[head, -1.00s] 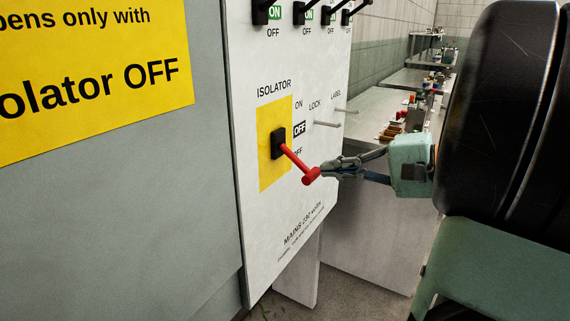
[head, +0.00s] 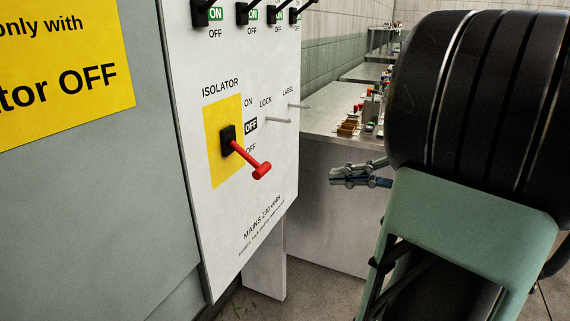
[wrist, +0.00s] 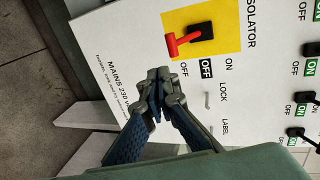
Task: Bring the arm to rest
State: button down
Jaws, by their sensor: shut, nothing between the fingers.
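My gripper (head: 336,176) is to the right of the switch panel in the head view, its fingers pointing left, clear of the red isolator handle (head: 250,160). In the wrist view my gripper (wrist: 156,78) has its fingertips together, with nothing between them. The red handle (wrist: 183,40) there sits on a black mount over a yellow plate (wrist: 222,14), above and apart from the fingertips. The black OFF label is beside the yellow plate. Part of my gripper is hidden behind my own arm in the head view.
The white panel (head: 228,235) carries several black switches (head: 202,14) along its top and two thin pegs (head: 278,120) at LOCK and LABEL. A grey cabinet side with a yellow sign (head: 60,70) is at left. Benches with small items (head: 372,108) stand behind.

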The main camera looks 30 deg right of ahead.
jog(key=shift+s+d, duration=0.5)
jog(key=shift+s, duration=0.15)
jog(key=shift+w+a, duration=0.1)
